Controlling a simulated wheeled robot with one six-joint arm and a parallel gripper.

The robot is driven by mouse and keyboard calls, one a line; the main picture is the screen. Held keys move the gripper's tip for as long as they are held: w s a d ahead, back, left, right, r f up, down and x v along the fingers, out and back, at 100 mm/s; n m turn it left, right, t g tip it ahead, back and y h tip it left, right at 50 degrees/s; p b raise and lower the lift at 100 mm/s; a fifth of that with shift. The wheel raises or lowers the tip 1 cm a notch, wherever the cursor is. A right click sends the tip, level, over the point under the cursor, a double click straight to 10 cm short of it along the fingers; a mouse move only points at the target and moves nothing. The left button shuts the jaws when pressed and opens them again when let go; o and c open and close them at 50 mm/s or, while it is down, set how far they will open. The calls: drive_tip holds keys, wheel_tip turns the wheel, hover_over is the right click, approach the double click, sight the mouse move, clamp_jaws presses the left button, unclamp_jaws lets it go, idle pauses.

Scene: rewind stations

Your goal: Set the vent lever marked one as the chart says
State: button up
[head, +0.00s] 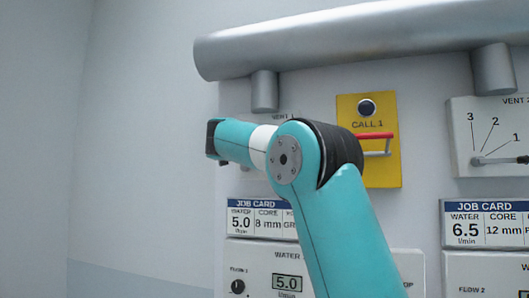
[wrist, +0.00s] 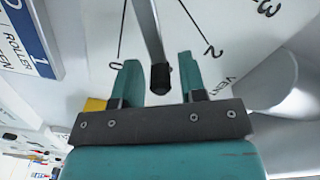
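The vent lever marked one (wrist: 148,30) is a grey bar with a black tip on a white dial plate (wrist: 185,70) in the wrist view. It points between the marks 0 and 2; the mark there is not visible. My gripper (wrist: 158,75) is open, with one teal finger on each side of the black tip and a gap on both sides. In the head view my gripper (head: 210,138) is at the VENT 1 panel (head: 283,117), and my arm hides its dial and lever. No settings chart is readable.
In the head view, a yellow CALL 1 panel (head: 369,180) with a red-topped handle is right of my gripper. A thick grey pipe (head: 350,38) runs above. The VENT 2 dial (head: 490,135) is at far right. JOB CARD 1 (head: 258,222) hangs below VENT 1.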

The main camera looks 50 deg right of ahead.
clamp_jaws()
drive_tip(key=shift+f, duration=0.1)
drive_tip(key=f+m+b, duration=0.1)
drive_tip(key=m+b, duration=0.1)
drive_tip(key=b, duration=0.1)
drive_tip(key=f+m+b, duration=0.2)
drive_tip(key=b, duration=0.2)
drive_tip(key=s+f+m+b, duration=0.1)
drive_tip(key=b, duration=0.2)
drive_tip(key=shift+d+f+m+b, duration=0.15)
drive_tip(key=shift+d+m+b, duration=0.15)
drive_tip(key=shift+m, duration=0.1)
drive_tip(key=shift+o, duration=1.1)
unclamp_jaws()
drive_tip(key=shift+a, duration=0.1)
